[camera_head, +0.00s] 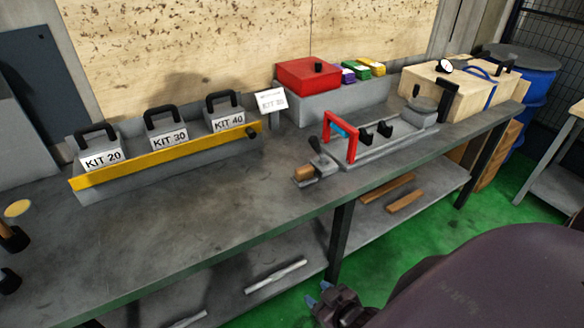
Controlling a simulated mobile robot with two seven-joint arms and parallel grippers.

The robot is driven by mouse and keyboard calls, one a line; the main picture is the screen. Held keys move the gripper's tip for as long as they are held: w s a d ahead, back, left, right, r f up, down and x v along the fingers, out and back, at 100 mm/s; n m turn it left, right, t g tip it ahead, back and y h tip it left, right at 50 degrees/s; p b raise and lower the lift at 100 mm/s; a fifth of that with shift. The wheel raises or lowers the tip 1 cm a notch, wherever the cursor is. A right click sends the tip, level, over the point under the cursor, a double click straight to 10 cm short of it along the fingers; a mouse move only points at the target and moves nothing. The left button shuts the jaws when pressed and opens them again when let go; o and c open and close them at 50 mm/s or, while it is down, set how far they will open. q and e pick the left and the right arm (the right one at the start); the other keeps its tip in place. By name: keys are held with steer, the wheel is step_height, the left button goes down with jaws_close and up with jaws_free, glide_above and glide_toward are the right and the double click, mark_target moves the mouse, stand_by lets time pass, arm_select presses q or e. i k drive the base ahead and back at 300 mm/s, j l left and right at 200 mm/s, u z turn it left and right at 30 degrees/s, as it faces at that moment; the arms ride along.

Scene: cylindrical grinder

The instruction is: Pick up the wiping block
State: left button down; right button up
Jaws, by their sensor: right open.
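I cannot tell for certain which object is the wiping block. A red block with a black knob (308,75) rests on a grey box at the back of the bench (215,215). Small purple, green and yellow blocks (362,68) lie to its right. My right gripper (319,294) is open and empty at the lower middle, in front of the bench and apart from these objects. Its two blue fingertips show. My dark right arm fills the lower right. My left gripper is not in view.
A grey rack with a yellow bar (165,157) holds KIT 20, KIT 30 and KIT 40 blocks. A fixture with a red frame (340,135) stands right of centre. Wooden boxes (455,78) stand at the far right. The bench's front middle is clear.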

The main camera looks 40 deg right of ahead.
mark_target(304, 176)
steer(key=l+u, duration=0.45)
steer(key=l, duration=0.35)
steer(key=k+l+u, duration=0.2)
steer(key=l, duration=0.3)
steer(key=k+l+u, duration=0.2)
steer(key=k+l, duration=0.2)
steer(key=l, duration=0.1)
